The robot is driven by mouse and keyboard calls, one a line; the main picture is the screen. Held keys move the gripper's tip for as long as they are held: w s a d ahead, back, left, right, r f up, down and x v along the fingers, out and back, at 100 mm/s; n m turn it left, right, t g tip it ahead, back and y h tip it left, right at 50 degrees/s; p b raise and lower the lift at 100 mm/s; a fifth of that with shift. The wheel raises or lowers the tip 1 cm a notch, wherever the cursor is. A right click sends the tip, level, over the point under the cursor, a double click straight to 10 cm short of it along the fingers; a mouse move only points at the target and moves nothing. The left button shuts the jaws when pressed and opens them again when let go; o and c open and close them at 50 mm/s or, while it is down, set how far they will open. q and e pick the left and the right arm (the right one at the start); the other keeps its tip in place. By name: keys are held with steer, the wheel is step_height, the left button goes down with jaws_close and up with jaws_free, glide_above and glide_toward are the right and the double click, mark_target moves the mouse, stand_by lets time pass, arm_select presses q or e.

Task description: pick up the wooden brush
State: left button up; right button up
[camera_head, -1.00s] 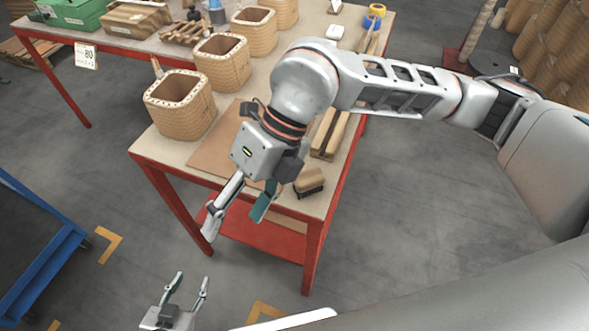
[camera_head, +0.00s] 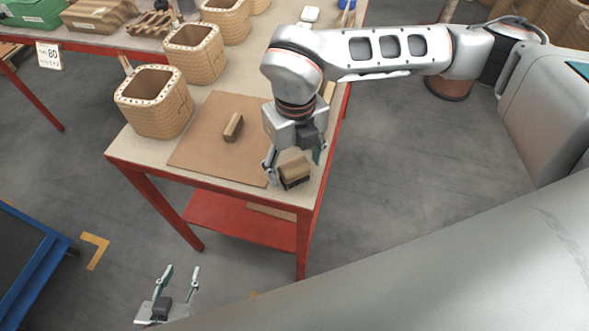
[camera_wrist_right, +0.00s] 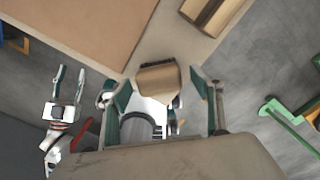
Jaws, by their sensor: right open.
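The wooden brush (camera_head: 294,172) has a light wood body and dark bristles and lies on the table (camera_head: 140,155) near its front right corner. My right gripper (camera_head: 294,164) is open, with its fingers on either side of the brush in the head view. In the right wrist view the brush (camera_wrist_right: 158,83) shows between the open fingertips (camera_wrist_right: 159,90); I see no clear contact. My left gripper (camera_head: 181,272) is open and empty, away from the table at the bottom of the head view; it also shows in the wrist view (camera_wrist_right: 70,78).
A brown board (camera_head: 205,150) with a small wooden block (camera_head: 233,127) lies left of the brush. A slotted wooden piece (camera_wrist_right: 212,12) lies beyond the brush in the wrist view. A blue cart (camera_head: 35,265) stands at lower left.

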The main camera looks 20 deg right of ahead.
mark_target(294, 165)
steer(key=shift+w+a+f, duration=0.1)
steer(key=shift+f, duration=0.75)
steer(key=c, duration=1.3)
steer(key=shift+c, duration=0.2)
steer(key=shift+r, duration=0.1)
step_height(294, 165, up, 20)
steer(key=shift+p, duration=0.45)
steer(key=shift+o, duration=1.3)
